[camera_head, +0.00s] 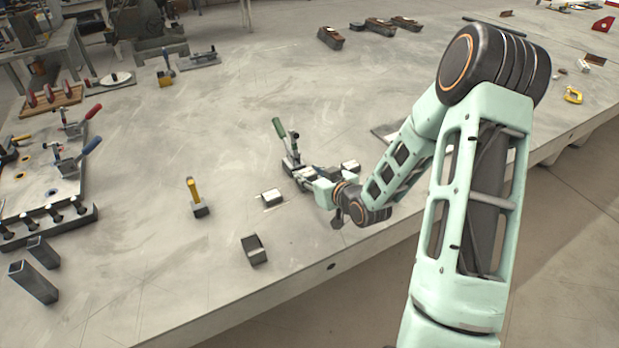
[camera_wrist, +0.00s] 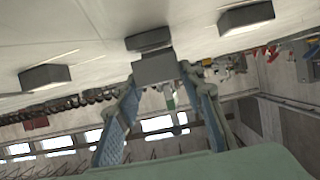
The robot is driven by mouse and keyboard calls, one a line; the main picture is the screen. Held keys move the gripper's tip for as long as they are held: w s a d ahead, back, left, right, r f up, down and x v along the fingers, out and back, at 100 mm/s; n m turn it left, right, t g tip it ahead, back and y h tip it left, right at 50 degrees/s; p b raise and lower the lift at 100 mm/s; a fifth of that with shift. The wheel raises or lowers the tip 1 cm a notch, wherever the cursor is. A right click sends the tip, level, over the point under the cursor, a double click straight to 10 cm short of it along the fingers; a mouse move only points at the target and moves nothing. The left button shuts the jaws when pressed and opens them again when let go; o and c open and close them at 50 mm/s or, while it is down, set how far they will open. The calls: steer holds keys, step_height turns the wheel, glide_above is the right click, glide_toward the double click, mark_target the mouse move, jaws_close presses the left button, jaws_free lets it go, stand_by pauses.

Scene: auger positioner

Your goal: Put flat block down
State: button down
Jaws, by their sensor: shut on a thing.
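My gripper (camera_wrist: 160,77) is shut on a grey flat block (camera_wrist: 154,69), whose face shows between the two blue-padded fingers in the wrist view. In the head view my gripper (camera_head: 308,175) is low over the table, close beside a toggle clamp with a green handle (camera_head: 279,128). The held block is small and partly hidden there, and I cannot tell whether it touches the surface. In the wrist view a darker block (camera_wrist: 148,40) lies just beyond the held one; the gap between them is unclear.
A small light-topped block (camera_head: 271,196) lies left of my gripper on the table (camera_head: 200,130). Clamps on a plate (camera_head: 60,215) stand at far left.

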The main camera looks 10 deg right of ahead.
steer(key=shift+f, duration=0.35)
steer(key=shift+f, duration=0.2)
steer(key=c, duration=1.3)
jaws_free()
steer(key=shift+r, duration=0.2)
steer(key=v, duration=1.2)
steer(key=shift+s, duration=0.1)
steer(key=shift+f, duration=0.1)
